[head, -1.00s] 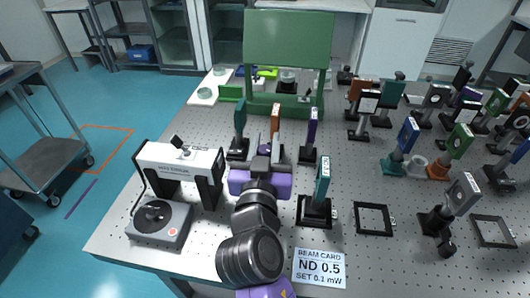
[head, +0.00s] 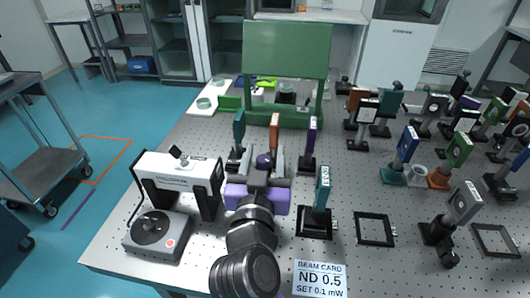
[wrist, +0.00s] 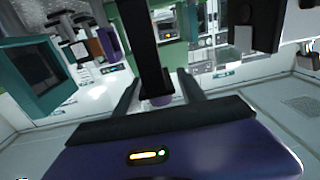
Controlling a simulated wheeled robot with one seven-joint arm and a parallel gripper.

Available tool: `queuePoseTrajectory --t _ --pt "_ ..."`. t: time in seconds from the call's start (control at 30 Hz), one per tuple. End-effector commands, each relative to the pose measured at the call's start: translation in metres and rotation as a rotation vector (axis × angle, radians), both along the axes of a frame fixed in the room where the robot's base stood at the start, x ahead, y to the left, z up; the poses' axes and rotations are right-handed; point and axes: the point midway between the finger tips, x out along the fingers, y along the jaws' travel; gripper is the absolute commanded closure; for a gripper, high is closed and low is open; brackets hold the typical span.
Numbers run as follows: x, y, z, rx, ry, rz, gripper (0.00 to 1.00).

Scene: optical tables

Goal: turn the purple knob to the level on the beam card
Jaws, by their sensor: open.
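The beam card (head: 320,279) lies at the table's front edge and reads "ND 0.5, SET 0.1 mW". My gripper (head: 263,157) is open over the table, its two grey fingers pointing away from me. A small round purple knob (head: 264,161) shows between the fingers in the head view. In the wrist view, a purple round part (wrist: 158,100) sits between the fingertips, at the lower end of a dark upright bar. I cannot tell whether either finger touches it. No scale or level reading on the knob is legible.
A teal plate (head: 239,130), an orange plate (head: 274,132) and a purple plate (head: 311,138) stand around my gripper. A white arch unit (head: 178,167) and a grey dial box (head: 158,236) are at left. A teal mount (head: 322,188) stands close right.

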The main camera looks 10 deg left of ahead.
Motion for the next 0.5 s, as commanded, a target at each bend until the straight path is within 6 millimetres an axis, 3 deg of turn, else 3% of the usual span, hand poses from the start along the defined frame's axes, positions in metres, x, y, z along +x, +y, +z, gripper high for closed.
queuePoseTrajectory --t 0.3,0.5 --pt "-0.051 0.000 -0.002 -0.001 0.000 0.002 0.52" --pt "-0.067 -0.001 -0.001 0.000 0.001 0.000 0.52"
